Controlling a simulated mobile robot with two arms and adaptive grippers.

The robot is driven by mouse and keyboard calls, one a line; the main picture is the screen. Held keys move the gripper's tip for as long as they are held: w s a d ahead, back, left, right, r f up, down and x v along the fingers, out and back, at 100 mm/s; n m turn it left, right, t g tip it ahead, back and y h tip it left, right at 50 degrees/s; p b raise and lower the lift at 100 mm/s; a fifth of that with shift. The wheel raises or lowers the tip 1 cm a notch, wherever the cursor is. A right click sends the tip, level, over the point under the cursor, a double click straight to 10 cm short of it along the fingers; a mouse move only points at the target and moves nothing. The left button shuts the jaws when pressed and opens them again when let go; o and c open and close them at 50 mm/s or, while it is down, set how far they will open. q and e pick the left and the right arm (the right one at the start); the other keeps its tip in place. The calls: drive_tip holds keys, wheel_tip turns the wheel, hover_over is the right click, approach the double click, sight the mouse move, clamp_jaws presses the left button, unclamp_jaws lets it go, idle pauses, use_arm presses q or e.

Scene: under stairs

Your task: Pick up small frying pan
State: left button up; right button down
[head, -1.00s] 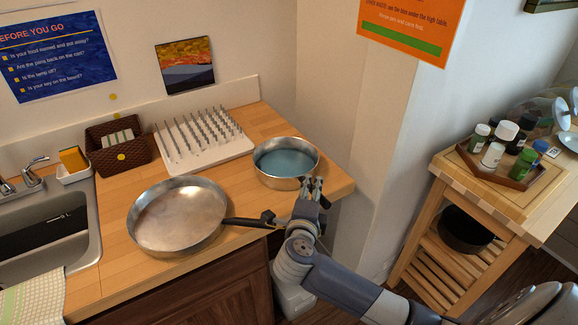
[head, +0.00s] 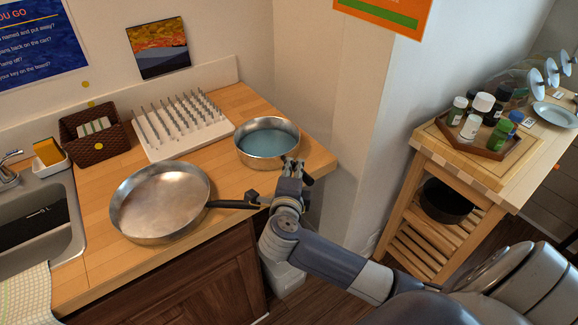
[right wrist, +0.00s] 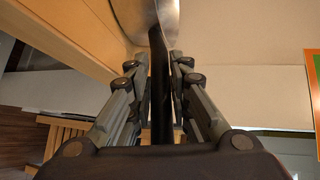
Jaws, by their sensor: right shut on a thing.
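The small frying pan (head: 266,141) is silver with a blue-teal inside. It sits on the wooden counter near its right end, in the head view. My right gripper (head: 297,170) is at the pan's near right side, shut on its handle. In the right wrist view the black handle (right wrist: 161,70) runs between the fingers, with part of the silver pan (right wrist: 135,18) ahead. My left gripper does not show.
A white pegged drying rack (head: 182,128) stands behind the pans, with a brown basket (head: 96,132) to its left. The sink (head: 40,222) is at the far left. A wooden cart (head: 470,185) with a tray of jars stands right of the wall corner.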

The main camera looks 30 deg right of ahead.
wheel_tip(320, 180, up, 10)
idle(0.9)
idle(0.3)
drive_tip(key=c, duration=2)
unclamp_jaws()
clamp_jaws()
